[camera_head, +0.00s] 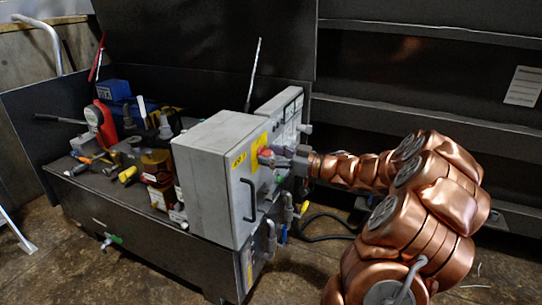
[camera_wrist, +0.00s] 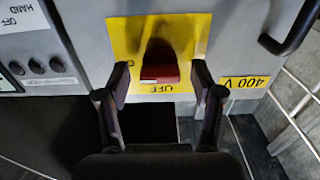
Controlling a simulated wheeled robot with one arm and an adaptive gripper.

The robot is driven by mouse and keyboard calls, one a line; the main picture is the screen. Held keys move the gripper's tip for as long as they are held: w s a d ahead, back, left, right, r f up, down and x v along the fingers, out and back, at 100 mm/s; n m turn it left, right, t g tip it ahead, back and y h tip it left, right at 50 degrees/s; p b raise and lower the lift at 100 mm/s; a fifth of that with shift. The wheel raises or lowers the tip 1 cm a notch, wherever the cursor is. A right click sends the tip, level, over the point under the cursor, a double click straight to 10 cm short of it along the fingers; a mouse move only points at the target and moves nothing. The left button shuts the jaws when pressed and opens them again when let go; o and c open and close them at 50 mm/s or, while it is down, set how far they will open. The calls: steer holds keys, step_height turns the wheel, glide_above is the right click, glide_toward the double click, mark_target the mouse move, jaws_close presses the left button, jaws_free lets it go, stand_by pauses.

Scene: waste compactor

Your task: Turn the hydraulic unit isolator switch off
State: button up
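The isolator switch is a red handle (camera_wrist: 160,66) on a yellow plate (camera_wrist: 185,30) on the grey cabinet, with "OFF" printed at the plate's lower edge in the wrist view. In the head view the red handle (camera_head: 266,157) shows on the cabinet's side, partly hidden by my gripper. My gripper (camera_wrist: 160,84) is open in the wrist view. One finger is on each side of the handle, with gaps between. I cannot tell how far the fingertips are from the plate. In the head view my gripper (camera_head: 290,161) is close to the cabinet side.
The grey cabinet (camera_head: 215,190) has a black door handle (camera_head: 250,200). It also shows in the wrist view (camera_wrist: 285,30), beside a "400 V" label (camera_wrist: 243,82). A control panel with black knobs (camera_wrist: 36,66) is at the left. Pipes and valves (camera_head: 288,212) sit below the switch.

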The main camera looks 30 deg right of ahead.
steer(key=c, duration=1.1)
steer(key=shift+f+n+b, duration=0.1)
steer(key=shift+n+b, duration=7.85)
steer(key=shift+n, duration=0.95)
steer(key=o, duration=1.1)
steer(key=shift+s+d, duration=0.1)
